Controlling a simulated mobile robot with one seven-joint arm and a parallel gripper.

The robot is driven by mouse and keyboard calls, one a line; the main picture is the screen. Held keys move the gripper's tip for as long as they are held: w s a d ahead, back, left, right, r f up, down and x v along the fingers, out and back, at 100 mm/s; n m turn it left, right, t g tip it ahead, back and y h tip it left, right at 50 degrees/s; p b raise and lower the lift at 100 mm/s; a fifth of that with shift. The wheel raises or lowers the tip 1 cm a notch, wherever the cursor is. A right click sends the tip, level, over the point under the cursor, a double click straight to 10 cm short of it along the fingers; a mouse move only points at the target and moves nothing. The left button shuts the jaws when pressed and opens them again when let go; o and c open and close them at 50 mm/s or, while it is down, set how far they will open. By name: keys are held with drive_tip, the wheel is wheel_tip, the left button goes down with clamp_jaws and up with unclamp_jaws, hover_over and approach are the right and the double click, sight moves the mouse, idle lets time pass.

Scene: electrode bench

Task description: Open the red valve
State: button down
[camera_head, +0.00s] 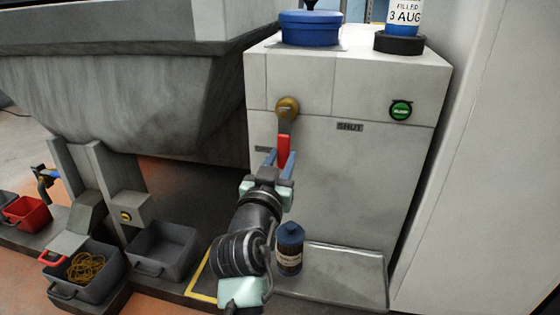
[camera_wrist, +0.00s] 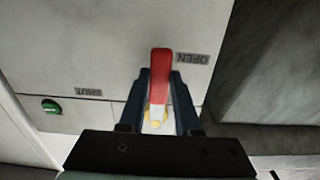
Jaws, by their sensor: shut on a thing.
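The red valve handle (camera_head: 283,150) hangs down from a brass hub (camera_head: 287,107) on the front of the pale cabinet. My gripper (camera_head: 279,160) is shut on the red handle, with one finger on each side of it. In the wrist view the red handle (camera_wrist: 161,62) lies between the two dark fingers, and the yellow hub (camera_wrist: 154,124) shows behind them. The OPEN label (camera_wrist: 193,58) is close beside the handle's end. The SHUT label (camera_head: 350,127) is to the right of the hub, away from the handle. Part of the handle is hidden by the fingers.
A green round indicator (camera_head: 400,110) is at the cabinet's upper right. A dark blue bottle (camera_head: 289,248) stands below, close to my arm, by a grey tray (camera_head: 345,280). A blue tub (camera_head: 310,28) sits on top. Grey bins (camera_head: 163,251) are on the left.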

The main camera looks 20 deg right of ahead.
drive_tip(key=shift+a, duration=0.1)
drive_tip(key=c, duration=0.6)
unclamp_jaws()
drive_tip(key=p+v, duration=0.5)
drive_tip(key=v, duration=0.8)
drive_tip(key=shift+w, duration=0.1)
